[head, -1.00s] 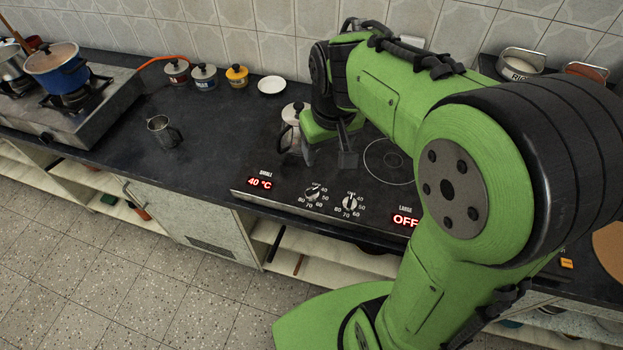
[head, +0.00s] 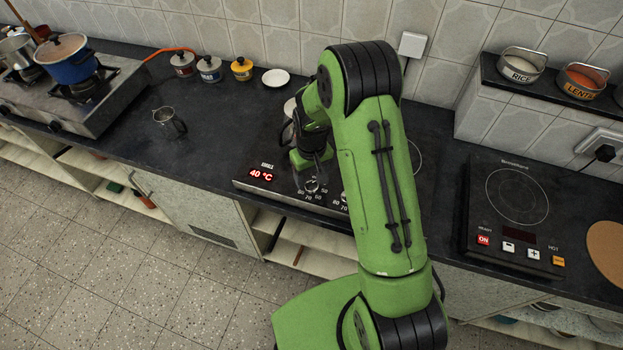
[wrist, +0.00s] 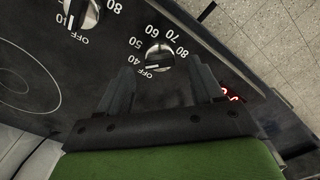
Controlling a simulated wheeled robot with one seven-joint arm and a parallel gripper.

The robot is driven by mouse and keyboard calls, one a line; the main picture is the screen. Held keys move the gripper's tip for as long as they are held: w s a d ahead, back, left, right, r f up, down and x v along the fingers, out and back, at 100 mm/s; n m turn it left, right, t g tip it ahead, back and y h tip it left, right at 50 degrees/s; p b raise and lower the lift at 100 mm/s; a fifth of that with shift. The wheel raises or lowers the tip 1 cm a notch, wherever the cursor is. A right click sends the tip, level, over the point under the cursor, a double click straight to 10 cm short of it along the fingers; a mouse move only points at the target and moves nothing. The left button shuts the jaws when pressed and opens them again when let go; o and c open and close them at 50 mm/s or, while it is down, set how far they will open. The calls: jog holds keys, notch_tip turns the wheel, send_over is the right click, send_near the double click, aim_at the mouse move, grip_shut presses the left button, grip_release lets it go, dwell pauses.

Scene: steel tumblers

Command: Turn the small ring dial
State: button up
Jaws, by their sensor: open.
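The small ring dial (head: 312,185) is a round metal knob on the front strip of the hob, right of the red display (head: 261,174) reading 40 °C. My gripper (wrist: 164,76) is open, one finger on each side of the knob in that view, with no clear contact. In the head view my gripper (head: 313,170) hangs just above and behind the dial, partly hidden by my arm.
The large dial (wrist: 82,12) stands beside it in the wrist view; my arm covers part of it in the head view. A kettle (head: 290,108) stands behind my gripper. A steel tumbler (head: 169,123) stands left on the clear counter. An induction plate (head: 517,210) lies right.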

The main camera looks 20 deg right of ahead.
notch_tip(320, 180, down, 2)
jog(key=c, duration=1.1)
jog(key=shift+o, duration=0.2)
jog(key=n+b, duration=0.2)
jog(key=n, duration=0.2)
jog(key=shift+n, duration=0.3)
jog(key=shift+n+b, duration=0.7)
jog(key=shift+n, duration=1.4)
